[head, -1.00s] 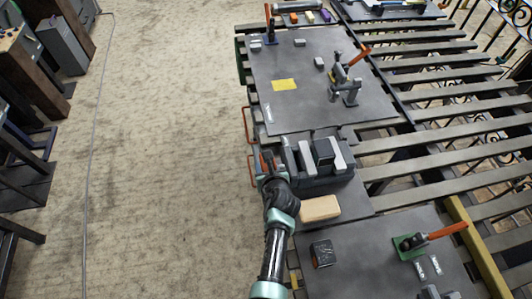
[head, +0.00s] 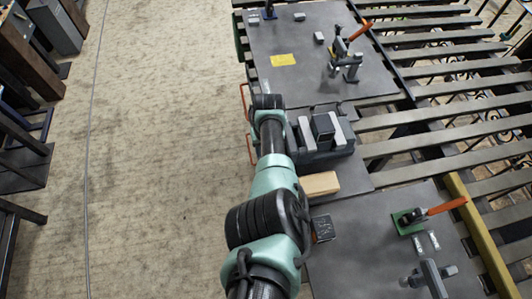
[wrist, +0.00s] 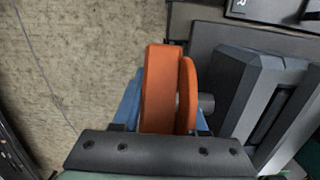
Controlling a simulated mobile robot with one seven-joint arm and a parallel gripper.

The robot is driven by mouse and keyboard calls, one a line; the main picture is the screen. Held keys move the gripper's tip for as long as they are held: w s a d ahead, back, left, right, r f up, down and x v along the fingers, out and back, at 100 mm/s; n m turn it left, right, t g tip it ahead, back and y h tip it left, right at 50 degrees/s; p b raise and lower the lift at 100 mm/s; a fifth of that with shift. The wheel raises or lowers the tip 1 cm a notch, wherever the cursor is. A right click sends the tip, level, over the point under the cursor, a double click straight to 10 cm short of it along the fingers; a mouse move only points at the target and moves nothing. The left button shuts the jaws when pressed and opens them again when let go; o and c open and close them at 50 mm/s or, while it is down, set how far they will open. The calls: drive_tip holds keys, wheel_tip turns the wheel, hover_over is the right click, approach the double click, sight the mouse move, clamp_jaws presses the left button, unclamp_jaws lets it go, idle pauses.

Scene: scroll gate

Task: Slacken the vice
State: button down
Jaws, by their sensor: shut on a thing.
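The vice (head: 318,152) is grey and sits on the bench's left edge, with two light jaw plates and a dark block (head: 323,127) standing between them. In the wrist view the vice body (wrist: 270,95) is at the right. An orange handle (wrist: 158,90) is beside it, with a short grey rod showing between the two. My gripper (wrist: 165,105) is shut on the orange handle, with bluish finger parts on both sides of it. In the head view my arm covers the handle and the fingertips.
A wooden block (head: 319,184) lies on the bench just in front of the vice. A plate with an orange-handled clamp (head: 347,60) is behind it. Another orange-handled clamp (head: 428,210) is at the right front. The floor (head: 165,150) to the left is clear.

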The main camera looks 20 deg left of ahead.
drive_tip(key=shift+s+d+f+g+h+b, duration=0.1)
drive_tip(key=shift+d+f+g+h+b, duration=0.25)
drive_tip(key=shift+b, duration=1.35)
drive_tip(key=shift+a+g+h+b, duration=0.1)
drive_tip(key=shift+g+h+b, duration=0.3)
drive_tip(key=shift+b, duration=1.3)
drive_tip(key=g+b, duration=0.1)
drive_tip(key=b, duration=0.2)
drive_tip(key=shift+s+d, duration=0.1)
drive_tip(key=g+h+b, duration=0.1)
drive_tip(key=b, duration=0.4)
drive_tip(key=shift+s+d+r, duration=0.1)
drive_tip(key=shift+s+r, duration=0.05)
drive_tip(key=shift+s+r+g+b, duration=0.1)
drive_tip(key=shift+r+g+b, duration=0.15)
drive_tip(key=shift+b, duration=1.05)
drive_tip(key=shift+c, duration=2.2)
unclamp_jaws()
drive_tip(key=shift+f, duration=0.1)
drive_tip(key=shift+r, duration=0.2)
